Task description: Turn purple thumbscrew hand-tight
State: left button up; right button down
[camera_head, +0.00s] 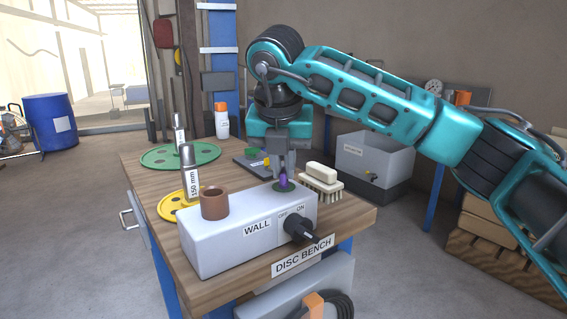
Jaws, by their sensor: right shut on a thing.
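The purple thumbscrew (283,181) stands on a dark green round base on top of the grey box, towards its right end. The grey box (215,247) carries a WALL label and sits on the wooden bench. My right gripper (283,172) points straight down from above, its fingers shut on the purple thumbscrew and partly hiding it. My teal right arm reaches in from the right. My left gripper is not in view.
A brown cup (214,204) stands on the box's left end, and a black OFF/ON knob (300,229) sticks out in front. Yellow (172,207) and green (160,156) discs with upright posts lie to the left. A brush (321,183) lies close on the right.

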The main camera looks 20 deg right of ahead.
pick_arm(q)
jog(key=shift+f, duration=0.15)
pick_arm(e)
jog(key=c, duration=1.2)
grip_release()
jog(key=shift+o, duration=0.2)
pick_arm(q)
jog(key=p, duration=0.1)
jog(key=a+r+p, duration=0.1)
jog(key=p, duration=0.1)
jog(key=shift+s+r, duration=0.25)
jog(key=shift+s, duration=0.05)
pick_arm(e)
jog(key=v, duration=1.3)
jog(key=shift+f, duration=0.1)
